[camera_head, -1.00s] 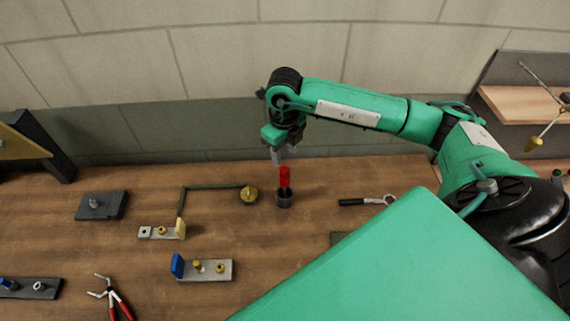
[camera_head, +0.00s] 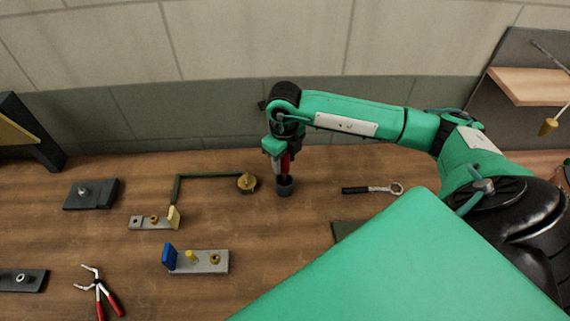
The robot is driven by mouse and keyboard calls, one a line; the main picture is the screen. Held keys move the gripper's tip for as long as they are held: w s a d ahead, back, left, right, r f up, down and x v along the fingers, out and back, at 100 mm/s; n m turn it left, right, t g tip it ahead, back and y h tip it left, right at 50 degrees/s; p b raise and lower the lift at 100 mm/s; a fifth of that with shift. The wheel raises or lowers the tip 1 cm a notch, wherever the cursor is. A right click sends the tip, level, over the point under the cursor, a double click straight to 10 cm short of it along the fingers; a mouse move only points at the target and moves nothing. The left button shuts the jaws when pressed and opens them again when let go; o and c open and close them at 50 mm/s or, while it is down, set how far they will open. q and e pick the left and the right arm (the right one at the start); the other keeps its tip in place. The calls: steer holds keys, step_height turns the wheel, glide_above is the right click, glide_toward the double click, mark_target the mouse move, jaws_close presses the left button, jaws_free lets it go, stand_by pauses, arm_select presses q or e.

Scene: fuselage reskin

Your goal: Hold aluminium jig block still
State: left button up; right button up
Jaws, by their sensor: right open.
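A silver-grey jig block (camera_head: 212,263) with a blue upright end piece and two brass-coloured fittings lies at the front of the bench. A smaller silver block (camera_head: 139,223) with a cream end piece lies behind it; I cannot tell which one is aluminium. My right gripper (camera_head: 281,162) points down, open, at a red-handled tool (camera_head: 286,164) standing in a dark cup (camera_head: 285,188). The fingers partly hide the red handle. The gripper is apart from both blocks, to their right and farther back. My left gripper is not in view.
A green bent rod (camera_head: 205,176) ends at a brass disc (camera_head: 247,183) left of the cup. A dark plate (camera_head: 91,194), a dark strip (camera_head: 22,281) and red-handled pliers (camera_head: 99,291) lie left. A dark-handled tool (camera_head: 371,189) lies right. Bare wood surrounds the blocks.

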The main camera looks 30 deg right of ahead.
jaws_close()
steer(key=shift+r+p, duration=2.65)
steer(key=shift+r, duration=2.9)
